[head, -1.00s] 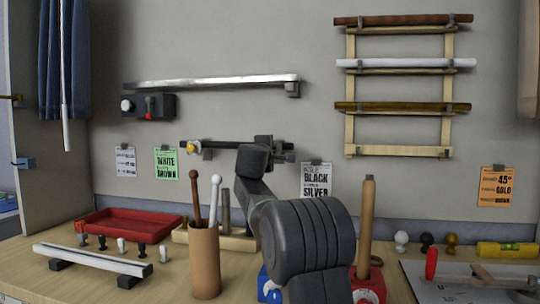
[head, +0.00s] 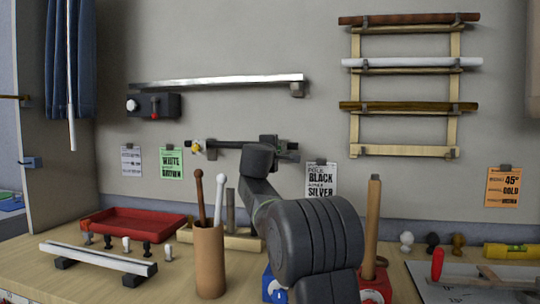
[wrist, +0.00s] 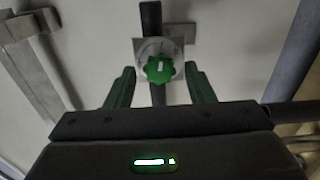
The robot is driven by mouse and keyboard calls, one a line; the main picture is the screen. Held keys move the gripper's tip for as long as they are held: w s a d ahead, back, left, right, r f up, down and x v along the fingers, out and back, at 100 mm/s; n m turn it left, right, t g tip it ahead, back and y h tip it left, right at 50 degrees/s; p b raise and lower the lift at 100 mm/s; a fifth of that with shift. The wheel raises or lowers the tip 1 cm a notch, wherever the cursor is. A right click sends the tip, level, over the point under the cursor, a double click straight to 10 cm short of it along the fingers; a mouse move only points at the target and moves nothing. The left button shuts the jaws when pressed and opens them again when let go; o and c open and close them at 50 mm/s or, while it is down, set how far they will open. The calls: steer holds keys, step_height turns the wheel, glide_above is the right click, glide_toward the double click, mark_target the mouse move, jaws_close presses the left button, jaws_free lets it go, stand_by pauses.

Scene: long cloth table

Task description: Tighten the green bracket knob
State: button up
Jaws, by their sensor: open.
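The green bracket knob (wrist: 159,69), lobed with a pale mark on its face, sits on a pale square plate on the wall in the wrist view. A dark bar (wrist: 151,20) runs behind the plate. My gripper (wrist: 159,77) is open, its two green fingers on either side of the knob, with gaps showing on both sides. Whether the fingertips reach the knob's depth is unclear. In the head view my gripper (head: 277,147) is at the right part of the dark wall rail (head: 228,145); my arm hides the knob there.
A silver rod (head: 215,81) hangs above the dark rail, with a dark box (head: 153,106) below its left end. On the table are a brown cup with sticks (head: 209,262), a red tray (head: 135,223), and a pale bar (head: 98,257). A rod rack (head: 404,150) hangs at right.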

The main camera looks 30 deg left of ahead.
steer(key=b+v, duration=0.2)
steer(key=v, duration=1.1)
steer(key=shift+f, duration=0.1)
steer(key=p+x, duration=0.2)
steer(key=x, duration=1.1)
steer(key=shift+w, duration=0.4)
